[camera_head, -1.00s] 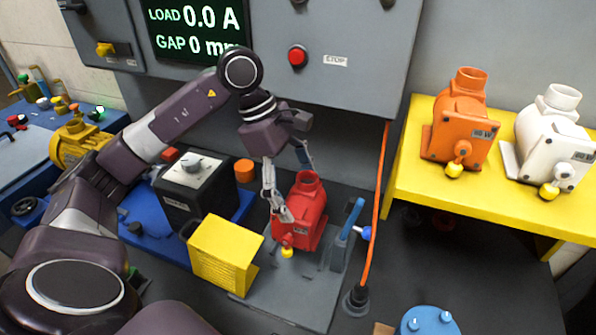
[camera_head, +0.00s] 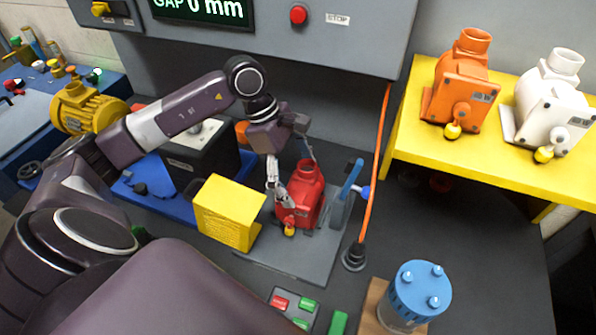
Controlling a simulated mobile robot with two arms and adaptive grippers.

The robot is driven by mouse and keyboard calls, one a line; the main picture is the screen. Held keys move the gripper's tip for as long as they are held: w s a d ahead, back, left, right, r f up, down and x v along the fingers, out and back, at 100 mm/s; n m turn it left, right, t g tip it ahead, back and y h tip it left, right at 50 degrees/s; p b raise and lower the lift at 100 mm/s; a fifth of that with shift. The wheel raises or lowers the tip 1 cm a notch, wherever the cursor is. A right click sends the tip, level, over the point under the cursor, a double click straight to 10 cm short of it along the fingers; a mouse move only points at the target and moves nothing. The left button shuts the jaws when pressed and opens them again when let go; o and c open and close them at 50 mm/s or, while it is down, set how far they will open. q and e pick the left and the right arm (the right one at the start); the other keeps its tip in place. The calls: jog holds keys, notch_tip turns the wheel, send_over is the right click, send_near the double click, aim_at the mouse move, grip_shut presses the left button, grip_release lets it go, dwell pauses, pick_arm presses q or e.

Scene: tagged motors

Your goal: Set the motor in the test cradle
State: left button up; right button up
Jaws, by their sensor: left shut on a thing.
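The red motor (camera_head: 306,190) is upright on the grey plate of the test cradle (camera_head: 288,262), right of the yellow block (camera_head: 229,214) and left of the blue-handled clamp (camera_head: 349,183). A small yellow-tipped shaft shows at its front. My left gripper (camera_head: 291,178) comes down over the red motor with its fingers on either side, shut on it. The far finger is partly hidden behind the motor. Whether the motor's base rests fully on the plate is hard to tell. My right gripper is not seen.
An orange motor (camera_head: 461,88) and a white motor (camera_head: 551,105) stand on the yellow shelf (camera_head: 484,165) at right. An orange cable (camera_head: 379,150) hangs right of the clamp. A blue-lidded jar (camera_head: 420,290) and coloured buttons (camera_head: 296,309) are in front.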

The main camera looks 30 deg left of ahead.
pick_arm(q)
jog(key=o, duration=1.7)
jog(key=shift+s+f, duration=0.15)
jog(key=shift+f, duration=0.15)
jog(key=shift+c, duration=0.2)
jog(key=shift+o, duration=1.4)
jog(key=shift+r, duration=0.1)
jog(key=w+b+v, duration=0.1)
jog(key=b+v, duration=0.1)
jog(key=v, duration=1)
jog(key=shift+s, duration=0.35)
